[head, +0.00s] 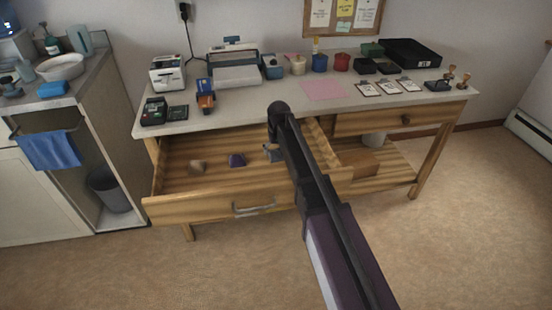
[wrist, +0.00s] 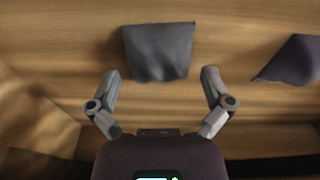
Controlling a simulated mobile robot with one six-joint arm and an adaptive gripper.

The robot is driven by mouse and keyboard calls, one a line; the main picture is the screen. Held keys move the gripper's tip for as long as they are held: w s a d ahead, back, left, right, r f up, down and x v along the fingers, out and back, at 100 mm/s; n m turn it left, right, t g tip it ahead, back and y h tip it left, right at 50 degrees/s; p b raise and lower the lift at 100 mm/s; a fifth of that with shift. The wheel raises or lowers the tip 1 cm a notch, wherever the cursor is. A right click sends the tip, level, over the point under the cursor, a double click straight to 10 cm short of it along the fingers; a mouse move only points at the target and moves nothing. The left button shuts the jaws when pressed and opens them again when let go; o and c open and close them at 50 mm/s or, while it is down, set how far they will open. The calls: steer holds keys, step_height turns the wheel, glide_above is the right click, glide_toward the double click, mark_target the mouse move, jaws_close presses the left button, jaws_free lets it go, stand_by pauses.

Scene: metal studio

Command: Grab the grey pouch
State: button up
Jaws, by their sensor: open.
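The grey pouch (wrist: 158,50) lies on the wooden drawer floor in the wrist view, slightly creased and wider at its top edge. My gripper (wrist: 161,76) is open and empty, its fingertips spread to either side of the pouch's lower edge. No contact shows. In the head view my arm covers much of this spot. A small grey shape shows beside the arm there, and I cannot tell whether it is pouch or finger. A dark purple pouch (head: 237,160) lies to the left in the drawer; it is at the right edge of the wrist view (wrist: 292,60).
The open drawer (head: 205,203) has raised wooden walls and a metal handle. A tan item (head: 197,167) lies farther left in it. The tabletop (head: 235,102) above holds a printer, cups, clipboards and a black tray (head: 412,53). The drawer floor around the purple pouch is mostly clear.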

steer(key=shift+f, duration=0.45)
stand_by(0.3)
steer(key=c, duration=0.7)
